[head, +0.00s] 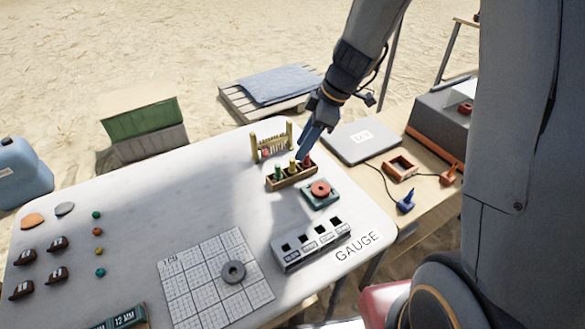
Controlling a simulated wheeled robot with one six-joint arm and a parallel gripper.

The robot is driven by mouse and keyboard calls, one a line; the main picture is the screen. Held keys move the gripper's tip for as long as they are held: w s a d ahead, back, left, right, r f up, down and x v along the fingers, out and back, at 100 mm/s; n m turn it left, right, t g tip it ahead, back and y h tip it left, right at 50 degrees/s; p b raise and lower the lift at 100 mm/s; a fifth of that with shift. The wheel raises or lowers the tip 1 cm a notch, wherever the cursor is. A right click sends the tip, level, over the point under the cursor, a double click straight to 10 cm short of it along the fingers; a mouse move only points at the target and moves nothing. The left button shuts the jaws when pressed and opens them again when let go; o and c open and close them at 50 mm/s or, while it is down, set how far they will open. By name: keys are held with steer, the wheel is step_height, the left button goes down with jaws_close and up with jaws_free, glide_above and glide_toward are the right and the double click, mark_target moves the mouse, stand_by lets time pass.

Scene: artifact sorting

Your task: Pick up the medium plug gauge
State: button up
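A small wooden holder (292,181) near the table's back right edge carries three upright gauges. They are green (278,172), yellow (293,166) and red (307,161), from left to right. The yellow one is the middle of the row; no size marking is readable. My gripper (302,157) reaches down from above, with its tip at the holder, close to the yellow and red gauges. At this size I cannot tell whether its fingers are apart or closed, or touching a gauge.
A wooden rack (254,146) stands just behind the holder. A green block with a red ring (321,190) and a grey slotted block (312,246) are in front. A gridded sheet (190,296) with a grey ring (233,272) lies nearer. The table's left middle is clear.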

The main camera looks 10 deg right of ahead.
mark_target(293, 159)
steer(key=shift+p+x, duration=0.8)
steer(key=shift+x, duration=2.7)
steer(key=shift+w+a+r, duration=0.1)
steer(key=shift+a, duration=0.1)
jaws_close()
